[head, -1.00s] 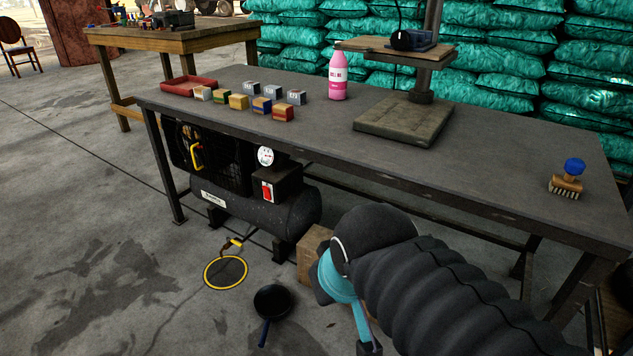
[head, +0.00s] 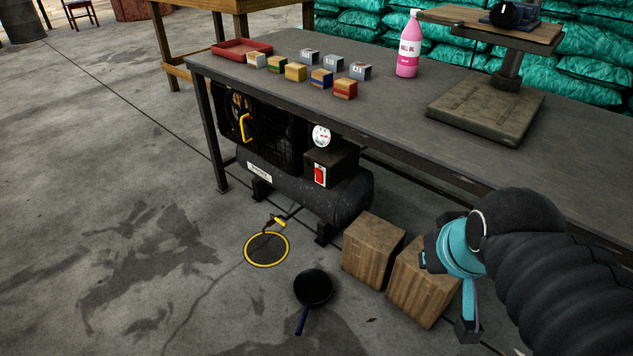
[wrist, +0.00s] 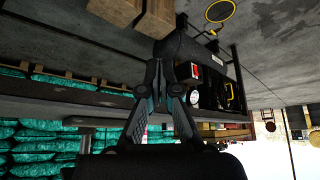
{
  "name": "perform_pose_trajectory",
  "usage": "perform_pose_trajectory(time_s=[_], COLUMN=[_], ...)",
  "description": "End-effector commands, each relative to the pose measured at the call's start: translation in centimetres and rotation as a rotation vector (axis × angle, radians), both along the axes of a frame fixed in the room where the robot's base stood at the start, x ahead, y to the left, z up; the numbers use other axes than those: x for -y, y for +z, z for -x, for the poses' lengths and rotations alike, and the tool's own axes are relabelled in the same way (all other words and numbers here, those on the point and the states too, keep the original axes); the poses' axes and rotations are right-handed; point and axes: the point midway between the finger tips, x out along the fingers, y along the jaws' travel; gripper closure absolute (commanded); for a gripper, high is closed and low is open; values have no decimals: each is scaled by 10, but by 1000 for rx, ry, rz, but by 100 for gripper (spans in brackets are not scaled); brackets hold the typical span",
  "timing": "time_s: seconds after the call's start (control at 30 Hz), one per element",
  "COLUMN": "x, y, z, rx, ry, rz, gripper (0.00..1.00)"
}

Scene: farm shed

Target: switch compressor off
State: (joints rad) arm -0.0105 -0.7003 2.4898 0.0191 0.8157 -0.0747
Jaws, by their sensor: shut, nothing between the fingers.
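The compressor (head: 300,185) is a black tank unit under the near side of the workbench. Its red rocker switch (head: 320,174) sits on a dark box on the front, below a round white gauge (head: 321,136). I cannot tell which way the rocker is tipped. In the wrist view, which is upside down, the red switch (wrist: 195,70) shows just right of my fingertips. My gripper (wrist: 162,62) is shut and empty, apart from the compressor. In the head view my arm is to the right of the compressor, in front of the bench, with the fingertips not clearly visible.
Two wooden boxes (head: 371,250) stand on the floor between compressor and arm. A black pan (head: 313,288) and a yellow ring (head: 267,249) lie in front. The bench (head: 410,130) carries small blocks, a red tray (head: 241,49) and a pink bottle (head: 408,45). Floor at left is clear.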

Motion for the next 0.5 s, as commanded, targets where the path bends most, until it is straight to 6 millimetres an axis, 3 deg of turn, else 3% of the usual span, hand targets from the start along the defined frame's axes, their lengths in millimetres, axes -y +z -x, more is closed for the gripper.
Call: perform_pose_trajectory(time_s=[0.3,0.5], x=[-48,-86], y=[-36,-65], z=[-131,-209], rx=[256,447], ry=[351,531], rz=[149,307], gripper=[100,100])
